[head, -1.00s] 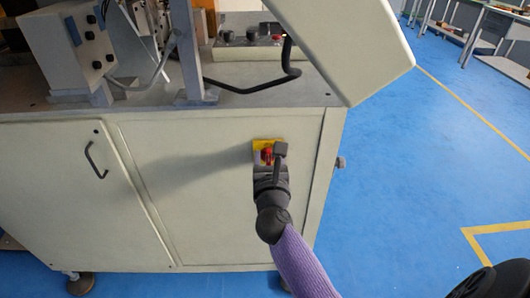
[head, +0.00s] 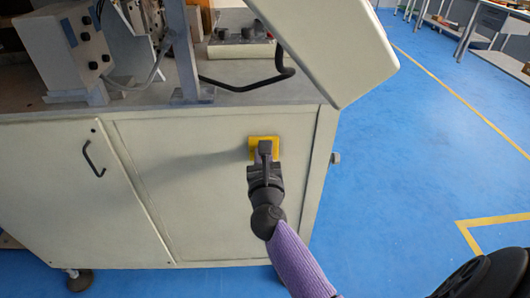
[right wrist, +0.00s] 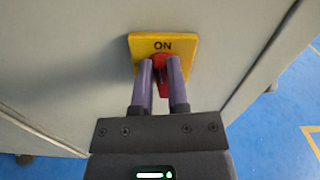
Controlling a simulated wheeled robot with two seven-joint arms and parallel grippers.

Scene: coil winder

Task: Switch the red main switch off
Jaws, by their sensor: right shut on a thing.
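The red main switch (right wrist: 160,61) sits on a yellow plate (right wrist: 188,48) on the machine cabinet's front. The plate is marked ON above the knob in the right wrist view. My right gripper (right wrist: 160,70) has its two fingers on either side of the red knob and is shut on it. The knob looks roughly upright, toward the ON mark, but the fingers hide part of it. In the head view my right gripper (head: 265,150) covers the red knob, and only the yellow plate (head: 254,141) shows around it. My left gripper is not in view.
The cabinet front (head: 200,220) is flat, with a black door handle (head: 93,158) at left. Blue floor lies open to the right.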

